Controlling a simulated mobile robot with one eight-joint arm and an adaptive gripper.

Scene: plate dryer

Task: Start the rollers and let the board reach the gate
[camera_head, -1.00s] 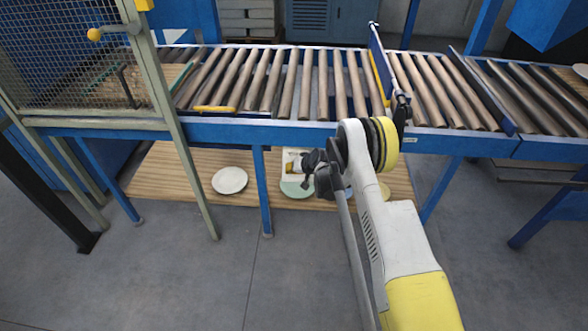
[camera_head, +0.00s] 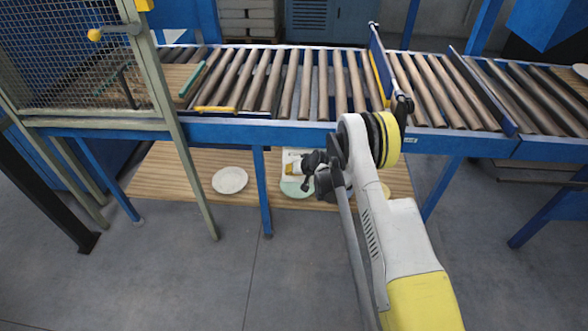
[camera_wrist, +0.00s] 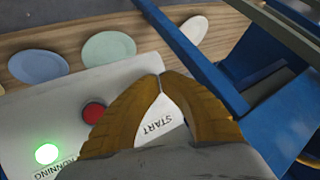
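The wooden board (camera_head: 176,77) with a green strip along its leading edge lies on the rollers (camera_head: 268,80), partly inside the mesh cage at the left. The blue gate (camera_head: 376,50) with a yellow strip stands across the rollers to the right, with bare rollers between. In the wrist view, my gripper (camera_wrist: 161,78) has its two yellow-brown fingertips together over the grey control panel (camera_wrist: 50,115). The START label (camera_wrist: 158,125) shows between the fingers; the start button is hidden. A red button (camera_wrist: 93,112) is beside them. The green RUNNING light (camera_wrist: 46,153) is lit.
Several plates lie on the wooden shelf below the conveyor, including a white plate (camera_head: 230,180) and, in the wrist view, a pale green plate (camera_wrist: 108,48). A blue frame beam (camera_wrist: 195,60) passes close to the right of my gripper. The floor in front is clear.

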